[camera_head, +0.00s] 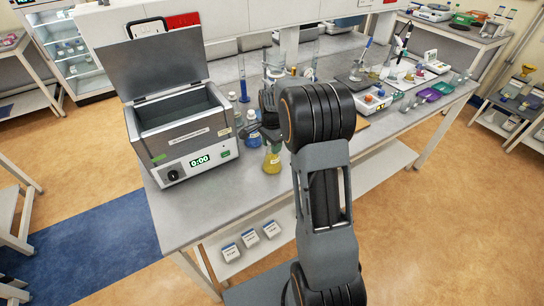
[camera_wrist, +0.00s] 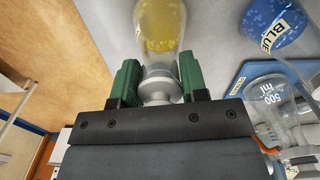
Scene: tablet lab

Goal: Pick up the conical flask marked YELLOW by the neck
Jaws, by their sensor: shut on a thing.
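The conical flask with yellow liquid (camera_wrist: 160,27) is in front of my gripper in the wrist view. Its label is only partly in sight and I cannot read it. My gripper (camera_wrist: 160,84) has its green jaws on either side of the flask's neck and is shut on it. In the head view the yellow flask (camera_head: 271,163) shows below my gripper, near the front edge of the bench (camera_head: 205,207). My arm hides part of this area. I cannot tell whether the flask's base touches the bench.
A flask marked BLUE (camera_wrist: 272,20) and a clear 500 ml glass vessel (camera_wrist: 270,95) are close by on the right in the wrist view. A water bath (camera_head: 180,118) with its lid up stands left of the flask. Scales and trays stand farther right.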

